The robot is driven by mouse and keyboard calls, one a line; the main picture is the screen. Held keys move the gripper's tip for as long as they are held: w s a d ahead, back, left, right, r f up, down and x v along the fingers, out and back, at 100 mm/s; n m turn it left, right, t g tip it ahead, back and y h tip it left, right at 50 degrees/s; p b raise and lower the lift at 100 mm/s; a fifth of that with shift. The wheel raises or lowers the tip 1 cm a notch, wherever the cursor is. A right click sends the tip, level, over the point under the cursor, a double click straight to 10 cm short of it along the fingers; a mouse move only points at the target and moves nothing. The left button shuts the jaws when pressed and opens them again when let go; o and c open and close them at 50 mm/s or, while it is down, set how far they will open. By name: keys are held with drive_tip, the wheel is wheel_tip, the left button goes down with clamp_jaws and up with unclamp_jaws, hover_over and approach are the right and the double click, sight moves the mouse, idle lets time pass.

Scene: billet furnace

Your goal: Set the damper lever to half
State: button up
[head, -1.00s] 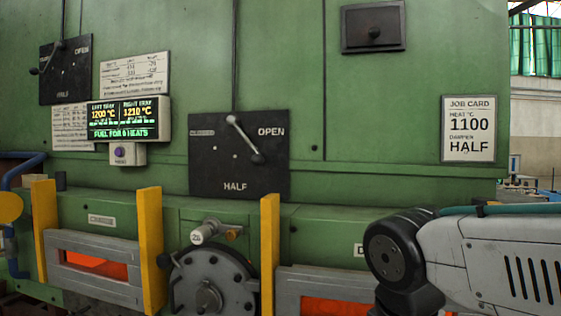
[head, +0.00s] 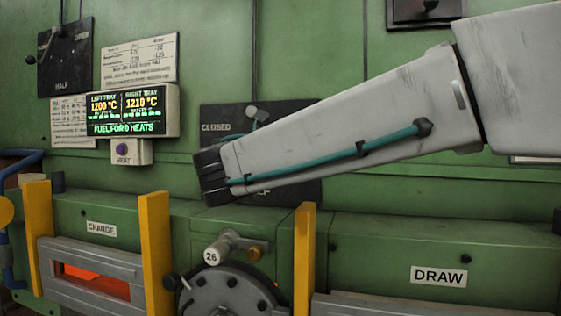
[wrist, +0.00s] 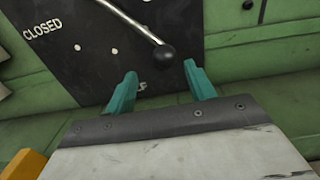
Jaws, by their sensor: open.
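The damper lever is a pale rod with a black knob (wrist: 163,55) on a black plate (wrist: 60,25). In the head view my arm covers the gripper, the knob and most of the plate (head: 212,112); the lever's pivot end (head: 250,113) shows.
A smaller black lever plate (head: 68,50) is at upper left. A lit display (head: 130,112) and a HEAT button box (head: 124,151) sit left of the damper plate. Yellow posts (head: 155,250), a furnace door (head: 95,270) and a handwheel (head: 225,295) stand out below.

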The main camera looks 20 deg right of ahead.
drive_tip(key=x, duration=0.6)
drive_tip(key=shift+w+d+f, duration=0.1)
drive_tip(key=shift+d, duration=0.4)
drive_tip(key=shift+c, duration=0.3)
